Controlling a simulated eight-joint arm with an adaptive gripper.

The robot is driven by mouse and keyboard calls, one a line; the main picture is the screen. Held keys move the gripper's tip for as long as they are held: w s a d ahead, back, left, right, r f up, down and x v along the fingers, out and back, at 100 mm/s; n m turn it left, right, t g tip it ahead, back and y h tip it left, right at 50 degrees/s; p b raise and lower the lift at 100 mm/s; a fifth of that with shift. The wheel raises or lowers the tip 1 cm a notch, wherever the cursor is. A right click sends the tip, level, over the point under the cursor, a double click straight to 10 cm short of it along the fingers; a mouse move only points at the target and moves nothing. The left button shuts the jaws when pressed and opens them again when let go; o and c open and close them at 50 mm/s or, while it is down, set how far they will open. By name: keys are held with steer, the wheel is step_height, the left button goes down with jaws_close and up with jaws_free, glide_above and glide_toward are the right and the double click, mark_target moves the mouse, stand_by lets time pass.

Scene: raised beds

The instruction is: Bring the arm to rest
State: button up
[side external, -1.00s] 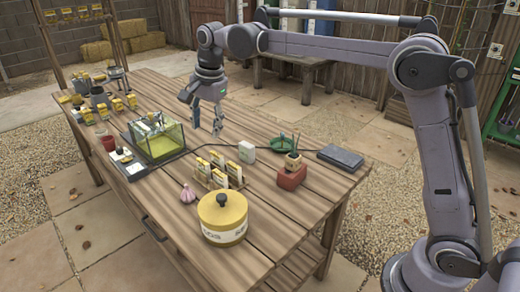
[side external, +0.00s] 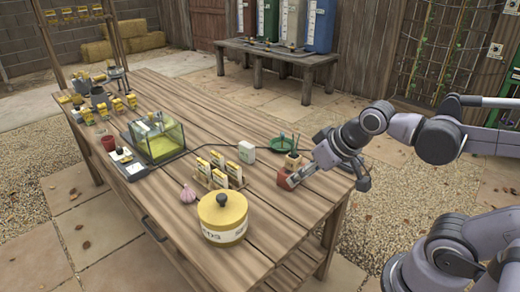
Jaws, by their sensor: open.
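My gripper (side external: 292,181) hangs low over the right end of the wooden table (side external: 215,122). It is open, and nothing shows between its fingers. Its fingertips point left and overlap the red block (side external: 285,177) in the picture; I cannot tell whether they touch it. A small wooden holder (side external: 293,160) stands on the block. My wrist hides most of the dark grey flat box behind it.
A yellow canister (side external: 222,217), a garlic bulb (side external: 187,194) and a rack of seed packets (side external: 205,175) stand left of my gripper. A glass tank (side external: 158,144) stands farther left.

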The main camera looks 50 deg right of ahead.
steer(key=shift+s+d+f+n, duration=0.1)
steer(key=shift+s+f+n, duration=0.3)
steer(key=shift+s+f, duration=0.3)
